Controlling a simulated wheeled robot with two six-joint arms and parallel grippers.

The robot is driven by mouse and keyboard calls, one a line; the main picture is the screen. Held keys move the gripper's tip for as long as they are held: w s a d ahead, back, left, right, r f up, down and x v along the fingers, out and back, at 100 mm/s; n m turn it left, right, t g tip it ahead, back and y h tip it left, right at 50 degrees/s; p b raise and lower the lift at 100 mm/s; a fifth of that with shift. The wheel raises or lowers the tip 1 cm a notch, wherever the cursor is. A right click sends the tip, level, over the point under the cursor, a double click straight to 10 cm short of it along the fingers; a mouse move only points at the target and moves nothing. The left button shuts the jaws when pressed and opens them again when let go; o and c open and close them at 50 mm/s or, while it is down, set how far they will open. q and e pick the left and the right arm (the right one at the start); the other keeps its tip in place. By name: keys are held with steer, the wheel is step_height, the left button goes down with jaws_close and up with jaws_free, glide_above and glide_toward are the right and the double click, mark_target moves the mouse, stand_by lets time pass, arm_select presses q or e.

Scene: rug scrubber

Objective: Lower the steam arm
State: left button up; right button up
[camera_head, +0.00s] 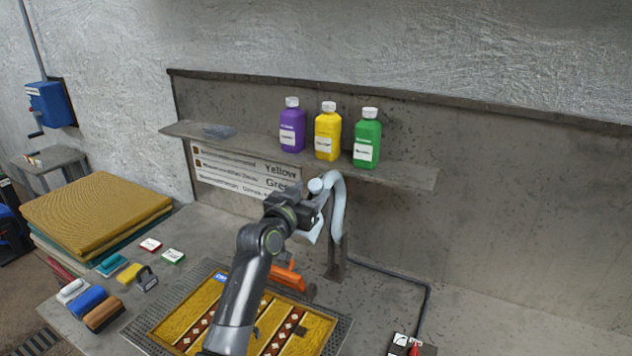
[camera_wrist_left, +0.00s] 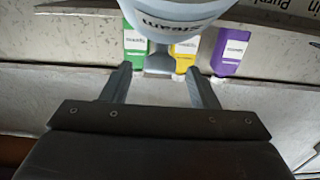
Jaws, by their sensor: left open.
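The steam arm (camera_head: 338,205) is a pale grey curved pipe on a dark post on the workbench, raised below the shelf's front. In the left wrist view, a pale rounded part lettered "Steam" (camera_wrist_left: 178,12) is close at the top, upside down. My left gripper (camera_head: 312,198) is at the steam arm's upper end and hides part of it. Its two fingers (camera_wrist_left: 158,72) are apart, with the pale part just beyond them; I cannot tell whether they touch it. A patterned yellow rug (camera_head: 180,326) lies on a grate below. My right gripper is not in view.
Purple (camera_head: 292,130), yellow (camera_head: 327,135) and green (camera_head: 367,140) bottles stand on the shelf (camera_head: 405,175) above. An orange object (camera_head: 287,277) is beside my arm. Brushes (camera_head: 88,301) and folded rugs (camera_head: 95,212) are at left. The bench right of the post is mostly clear.

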mark_target(312, 190)
arm_select(q)
steer(key=shift+p+x, duration=0.4)
steer(key=shift+x, duration=1.55)
steer(key=shift+c, duration=0.4)
steer(key=shift+f, duration=0.1)
jaws_close()
